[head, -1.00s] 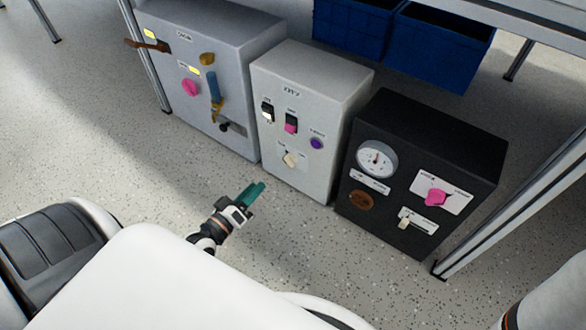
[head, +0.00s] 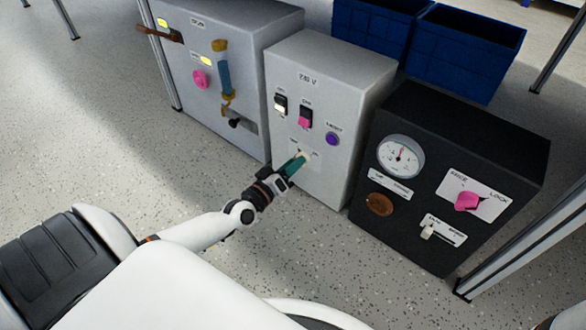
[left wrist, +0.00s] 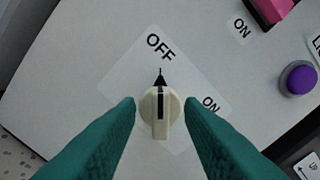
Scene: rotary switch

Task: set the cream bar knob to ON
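The cream bar knob (left wrist: 160,112) sits on a pale label plate low on the middle light-grey box (head: 335,75). In the left wrist view its black arrow points up to OFF; ON is printed to the right of the knob. In the head view the knob is mostly hidden by my gripper. My left gripper (head: 296,164) has green fingers, which also show in the left wrist view (left wrist: 160,110). They are open, one on each side of the knob, with small gaps to it.
The middle box also has a black-and-white switch (head: 280,103), a pink rocker (head: 304,121) and a purple button (head: 332,139). A grey box (head: 235,50) stands left, a black box (head: 460,125) right. Blue bins (head: 465,50) are behind. The floor in front is clear.

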